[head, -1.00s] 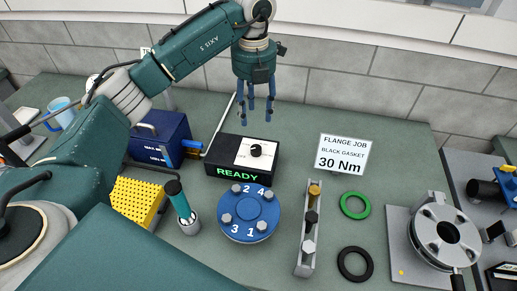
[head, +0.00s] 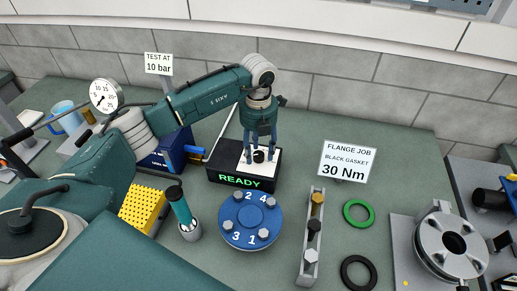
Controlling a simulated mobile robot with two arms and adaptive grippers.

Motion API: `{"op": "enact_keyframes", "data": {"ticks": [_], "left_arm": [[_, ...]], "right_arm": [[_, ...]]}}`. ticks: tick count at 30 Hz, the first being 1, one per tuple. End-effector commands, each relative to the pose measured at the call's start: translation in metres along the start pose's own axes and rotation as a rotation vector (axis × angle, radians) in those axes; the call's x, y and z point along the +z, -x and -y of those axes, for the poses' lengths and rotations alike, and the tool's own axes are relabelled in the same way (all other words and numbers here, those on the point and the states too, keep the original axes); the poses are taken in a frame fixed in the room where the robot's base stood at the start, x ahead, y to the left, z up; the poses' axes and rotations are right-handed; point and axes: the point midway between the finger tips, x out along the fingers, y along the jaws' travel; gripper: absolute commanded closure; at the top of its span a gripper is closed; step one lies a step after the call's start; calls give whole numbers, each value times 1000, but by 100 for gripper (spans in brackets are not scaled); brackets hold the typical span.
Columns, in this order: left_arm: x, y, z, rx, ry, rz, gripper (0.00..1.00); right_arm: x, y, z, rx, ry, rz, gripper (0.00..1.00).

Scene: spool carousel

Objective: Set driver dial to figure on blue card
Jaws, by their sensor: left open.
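A black box (head: 214,175) with a green READY display stands mid-table. Its white top plate carries a small black dial (head: 259,156); the markings around the dial are too small to read. My left gripper (head: 260,146) is open, fingers pointing down around or just above the dial; I cannot tell if they touch it. A white card (head: 346,161) to the right reads "FLANGE JOB, BLACK GASKET, 30 Nm". Another white card (head: 158,64) at the back reads "TEST AT 10 bar". No blue card is clearly seen. My right gripper is not in view.
A blue numbered disc (head: 251,222) with bolts lies in front of the box. A teal-handled tool (head: 180,207) stands left of it, by a yellow block (head: 142,207). A bolt rack (head: 309,262), green ring (head: 358,213), black ring (head: 358,272) and flange (head: 451,243) lie right.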

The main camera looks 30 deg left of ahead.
Motion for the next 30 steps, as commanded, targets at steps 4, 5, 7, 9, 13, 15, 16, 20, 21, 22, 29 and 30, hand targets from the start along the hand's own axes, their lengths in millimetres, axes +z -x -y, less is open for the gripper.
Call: {"op": "enact_keyframes", "data": {"ticks": [4, 5, 7, 9, 13, 15, 16, 20, 21, 22, 29, 30], "left_arm": [[0, -10, 0, 1, 0, 0, 54], [0, -11, 0, 1, -1, 0, 54], [0, -12, 0, 0, -1, 1, 54], [0, -12, 0, 0, -1, 2, 54], [0, -12, 0, 0, -1, 1, 56], [0, -12, 0, 0, -1, 1, 70], [0, -12, 0, 0, -1, 1, 76], [0, -12, 0, 0, -1, 0, 98], [0, -12, 0, 0, -2, 0, 98], [0, -12, 0, 0, -2, 0, 98], [-1, -13, 0, 0, -31, -1, 98], [-1, -14, 0, 0, -44, -1, 98]], "right_arm": [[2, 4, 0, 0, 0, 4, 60], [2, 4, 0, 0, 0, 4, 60], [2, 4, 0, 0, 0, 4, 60], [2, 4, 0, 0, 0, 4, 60], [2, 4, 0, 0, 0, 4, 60], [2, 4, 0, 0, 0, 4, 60], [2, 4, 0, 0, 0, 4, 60], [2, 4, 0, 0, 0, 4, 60], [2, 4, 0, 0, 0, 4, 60], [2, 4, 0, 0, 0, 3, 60], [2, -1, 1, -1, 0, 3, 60], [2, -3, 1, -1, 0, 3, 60]]}}
